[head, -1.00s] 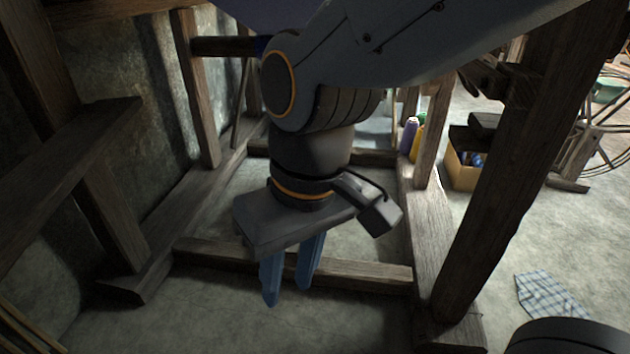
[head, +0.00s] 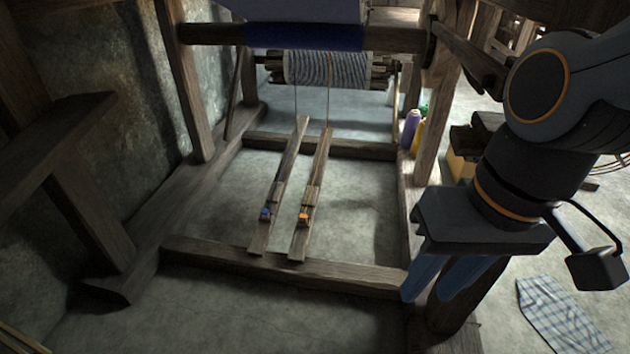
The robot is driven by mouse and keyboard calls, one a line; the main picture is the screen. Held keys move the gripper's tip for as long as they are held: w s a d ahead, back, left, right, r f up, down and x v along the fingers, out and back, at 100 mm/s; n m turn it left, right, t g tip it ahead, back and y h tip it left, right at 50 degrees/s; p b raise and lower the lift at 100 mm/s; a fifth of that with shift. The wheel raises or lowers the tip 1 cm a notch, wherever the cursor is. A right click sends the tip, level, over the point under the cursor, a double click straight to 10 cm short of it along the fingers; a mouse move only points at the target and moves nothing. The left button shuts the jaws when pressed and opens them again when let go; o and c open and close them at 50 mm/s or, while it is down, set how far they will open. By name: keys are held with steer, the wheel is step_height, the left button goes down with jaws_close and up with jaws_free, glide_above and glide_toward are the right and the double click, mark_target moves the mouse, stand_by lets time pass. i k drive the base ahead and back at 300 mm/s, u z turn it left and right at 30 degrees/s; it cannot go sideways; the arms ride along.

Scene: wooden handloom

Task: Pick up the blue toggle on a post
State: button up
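A small blue toggle (head: 265,213) sits on the left of two wooden treadles inside the loom frame, in the middle of the head view. It is too small to make out its post clearly. A similar orange toggle (head: 303,217) sits to its right on the right treadle. My gripper (head: 426,296) is at the right, well apart from the blue toggle, over the loom's right side beam. Its two blue fingers point down, spread apart, with nothing visible between them.
A wooden crossbeam (head: 285,268) runs in front of the treadles (head: 270,225). A thick upper beam (head: 395,38) and a striped cloth roll (head: 325,70) are behind. Purple and yellow cones stand right. A checked cloth (head: 560,315) lies on the floor at right.

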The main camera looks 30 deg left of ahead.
mark_target(265, 213)
steer(key=k, duration=1)
steer(key=u, duration=1.3)
steer(key=i, duration=1.7)
steer(key=z, duration=0.05)
